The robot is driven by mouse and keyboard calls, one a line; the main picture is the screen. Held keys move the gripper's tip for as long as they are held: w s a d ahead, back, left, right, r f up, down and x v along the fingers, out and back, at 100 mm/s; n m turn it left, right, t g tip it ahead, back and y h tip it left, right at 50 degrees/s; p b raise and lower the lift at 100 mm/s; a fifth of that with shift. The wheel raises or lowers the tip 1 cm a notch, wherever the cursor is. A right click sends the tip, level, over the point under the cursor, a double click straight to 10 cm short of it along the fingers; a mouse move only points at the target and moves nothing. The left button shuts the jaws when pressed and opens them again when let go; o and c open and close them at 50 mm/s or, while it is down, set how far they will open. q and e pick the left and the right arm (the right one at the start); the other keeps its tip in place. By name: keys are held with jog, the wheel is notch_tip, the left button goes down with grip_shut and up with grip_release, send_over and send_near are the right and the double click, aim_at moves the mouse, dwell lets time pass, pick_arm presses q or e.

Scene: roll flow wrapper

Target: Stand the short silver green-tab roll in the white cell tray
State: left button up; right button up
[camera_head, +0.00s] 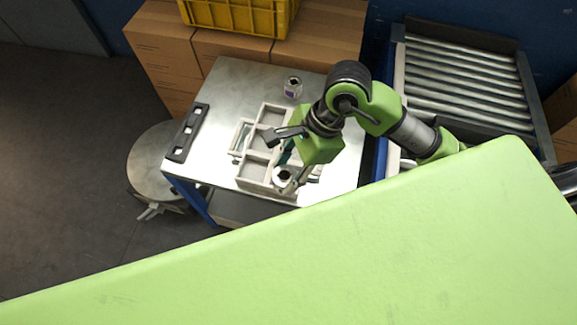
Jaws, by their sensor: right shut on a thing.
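The white cell tray (242,177) lies on the metal table, its compartments open upward. My right gripper (288,183) reaches in from the right, over the tray's front right part. It is shut on a short silver roll (282,174) with a dark core, which looks upright. A bit of teal shows beside it, but I cannot tell whether this is its tab. My wrist hides part of the tray, and I cannot tell whether the roll touches the tray floor. My left gripper is not in view.
Another small roll (292,87) stands at the back of the table (233,82). A black holder (188,132) lies at the left. Behind are cardboard boxes (233,50) and a yellow crate (238,14). A roller conveyor (465,80) is at the right, a round stool (150,160) at the left.

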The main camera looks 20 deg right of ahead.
jog(key=shift+w+d+f+p, duration=0.15)
jog(key=shift+w+d+f, duration=0.15)
jog(key=shift+w+f, duration=0.9)
jog(key=shift+w+d+f+p, duration=0.2)
jog(key=shift+w+d+f, duration=0.25)
jog(key=shift+f, duration=1.4)
jog(key=shift+w+d+f+p, duration=0.2)
jog(key=shift+w+f, duration=0.7)
jog(key=shift+f, duration=0.65)
jog(key=shift+f, duration=0.2)
jog(key=o, duration=1.2)
jog(key=shift+r, duration=0.1)
jog(key=shift+r, duration=0.2)
jog(key=v, duration=1.2)
jog(key=shift+b, duration=0.4)
